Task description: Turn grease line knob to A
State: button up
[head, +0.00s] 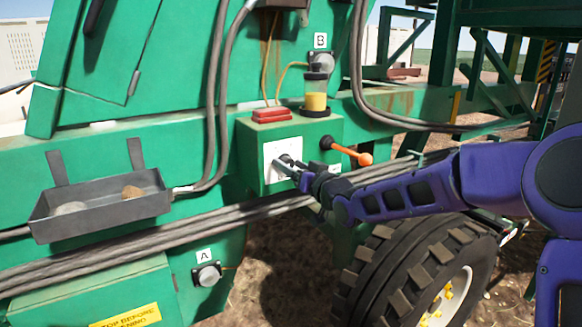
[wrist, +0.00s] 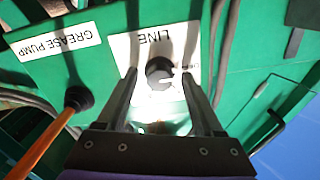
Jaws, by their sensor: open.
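The grease line knob (wrist: 159,70) is a round black dial on a white plate (wrist: 122,45) marked LINE, which appears upside down in the wrist view. A pale mark shows near the knob's lower right edge, but the small position lettering is too small to read surely. My gripper (wrist: 159,77) is open, with one finger on each side of the knob; I cannot tell whether they touch it. In the head view, my gripper (head: 288,168) is at the white plate (head: 275,150) on the green box, and the knob is mostly hidden behind it.
An orange-tipped lever (head: 363,158) sticks out just right of my gripper. A red piece (head: 271,115) and a yellow-filled jar (head: 315,101) top the green box (head: 247,150). A grey tray (head: 103,211) hangs at left. Labels A (head: 204,255) and B (head: 320,40) mark separate fittings.

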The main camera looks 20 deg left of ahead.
jog(key=shift+w+a, duration=0.1)
jog(key=shift+c, duration=0.3)
grip_shut()
jog(key=shift+m+p, duration=0.3)
jog(key=shift+m, duration=0.2)
jog(key=shift+r+m+p, duration=0.1)
jog(key=shift+m+p, duration=0.35)
jog(key=shift+m, duration=0.15)
jog(key=m+p, duration=0.1)
jog(key=m, duration=0.2)
jog(key=shift+p, duration=0.35)
jog(key=m+p, duration=0.1)
jog(key=m, duration=0.5)
jog(key=shift+m, duration=0.5)
